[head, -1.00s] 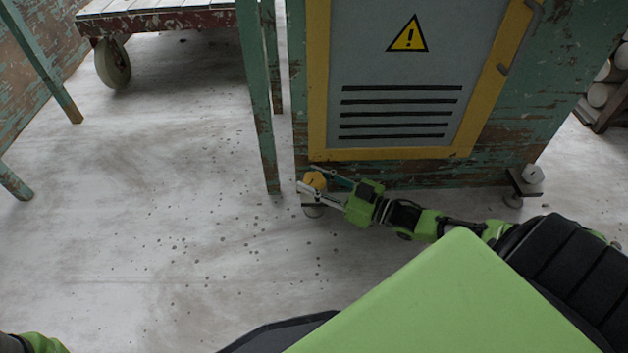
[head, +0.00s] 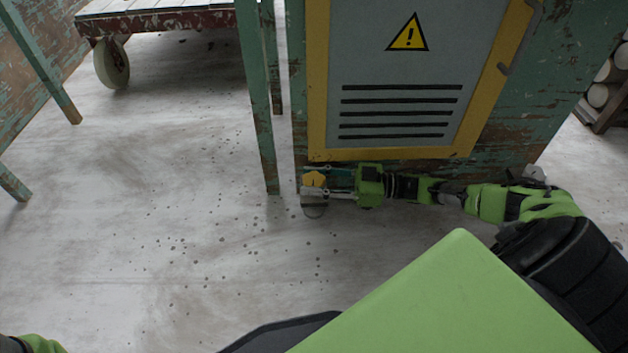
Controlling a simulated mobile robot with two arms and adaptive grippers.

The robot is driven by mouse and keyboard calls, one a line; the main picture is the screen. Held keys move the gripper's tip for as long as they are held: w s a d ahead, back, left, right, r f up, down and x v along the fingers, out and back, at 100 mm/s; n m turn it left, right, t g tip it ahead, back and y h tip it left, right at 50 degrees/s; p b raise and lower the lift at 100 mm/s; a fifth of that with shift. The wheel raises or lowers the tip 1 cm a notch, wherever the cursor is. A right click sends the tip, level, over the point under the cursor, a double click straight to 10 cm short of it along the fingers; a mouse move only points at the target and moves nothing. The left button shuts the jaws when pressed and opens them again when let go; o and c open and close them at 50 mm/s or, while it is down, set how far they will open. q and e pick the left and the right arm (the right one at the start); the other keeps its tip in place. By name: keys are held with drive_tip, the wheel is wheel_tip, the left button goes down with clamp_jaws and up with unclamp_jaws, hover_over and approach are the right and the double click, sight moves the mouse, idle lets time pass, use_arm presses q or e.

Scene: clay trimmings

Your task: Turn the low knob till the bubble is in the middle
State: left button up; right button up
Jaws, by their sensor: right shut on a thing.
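The low knob (head: 314,180) is yellow and sits near the floor at the front left foot of the green cabinet (head: 520,120). My right gripper (head: 316,181) is shut on it, with one finger above and one below the knob in the picture. The arm comes in level from the right along the cabinet's base. No bubble or level can be made out in this view. Of my left arm only a green part shows at the bottom left corner; its gripper is out of view.
The cabinet has a grey door panel (head: 395,75) with a yellow frame and a warning sign. A green table leg (head: 259,110) stands just left of the knob. A wheeled cart (head: 165,20) is at the back left. The floor (head: 130,230) is open, with scattered dark crumbs.

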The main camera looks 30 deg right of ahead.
drive_tip(key=o, duration=1.1)
drive_tip(key=v, duration=1.2)
